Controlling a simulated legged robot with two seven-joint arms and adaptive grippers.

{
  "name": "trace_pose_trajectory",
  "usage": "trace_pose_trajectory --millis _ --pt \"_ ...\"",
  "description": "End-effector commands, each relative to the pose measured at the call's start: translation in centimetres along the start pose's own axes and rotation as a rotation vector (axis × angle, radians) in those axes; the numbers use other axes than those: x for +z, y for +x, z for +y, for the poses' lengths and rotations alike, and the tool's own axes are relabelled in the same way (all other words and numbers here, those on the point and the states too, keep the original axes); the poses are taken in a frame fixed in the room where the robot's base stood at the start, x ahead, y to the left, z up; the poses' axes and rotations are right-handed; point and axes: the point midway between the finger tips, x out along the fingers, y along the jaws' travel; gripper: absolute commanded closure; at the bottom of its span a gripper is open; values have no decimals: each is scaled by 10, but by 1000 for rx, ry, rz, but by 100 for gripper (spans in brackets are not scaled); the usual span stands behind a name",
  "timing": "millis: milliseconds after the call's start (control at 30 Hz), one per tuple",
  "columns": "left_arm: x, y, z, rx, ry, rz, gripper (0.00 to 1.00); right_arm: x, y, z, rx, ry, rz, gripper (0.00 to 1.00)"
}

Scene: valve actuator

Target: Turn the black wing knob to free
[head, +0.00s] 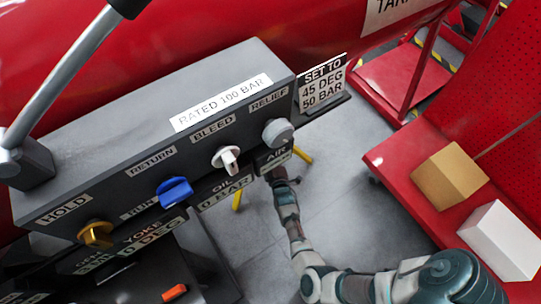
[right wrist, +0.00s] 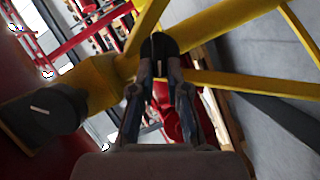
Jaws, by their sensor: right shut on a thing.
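My right gripper (right wrist: 160,72) is shut on a black knob (right wrist: 165,43) on the yellow pipework, seen in the right wrist view. The knob has a rounded dark face with a short pale line, and the fingertips cover part of it. In the head view my right arm reaches in from the lower right, and its gripper end (head: 277,174) is just below the AIR label, partly hidden by the grey panel box. The black knob cannot be made out in the head view. My left gripper is not in view.
A second black part (right wrist: 42,118) with a pale line sits on the yellow pipe (right wrist: 100,82) at left. The grey panel (head: 150,150) carries yellow, blue, white and grey knobs. A red shelf (head: 400,165) with two boxes stands right. Floor between is clear.

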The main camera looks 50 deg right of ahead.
Motion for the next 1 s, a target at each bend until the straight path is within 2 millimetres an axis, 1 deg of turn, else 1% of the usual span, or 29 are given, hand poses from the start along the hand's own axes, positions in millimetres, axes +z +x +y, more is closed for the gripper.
trace_pose_trajectory --millis 33,100,133,167,200,233,500,567,667,733,1000 --pt "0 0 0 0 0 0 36 -3 -2 -6 -12 2 3 100" --pt "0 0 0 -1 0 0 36 -3 -2 -6 -12 3 3 100" --pt "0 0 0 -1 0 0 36 -3 -2 -6 -13 3 3 81" --pt "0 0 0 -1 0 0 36 -3 -2 -6 -13 3 3 73" --pt "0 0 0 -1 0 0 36 -3 -2 -6 -12 3 3 63" --pt "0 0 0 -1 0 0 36 -3 -2 -5 -11 3 3 60" --pt "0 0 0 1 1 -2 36 -1 -2 -2 -5 2 2 60" --pt "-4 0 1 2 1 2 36 -1 -4 -2 -5 2 2 60" --pt "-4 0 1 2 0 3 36 -1 -14 -3 -5 1 2 60" --pt "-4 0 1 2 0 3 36 -1 -27 -4 -6 2 1 60" --pt "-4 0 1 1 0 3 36 -1 -51 -4 -6 1 2 60"
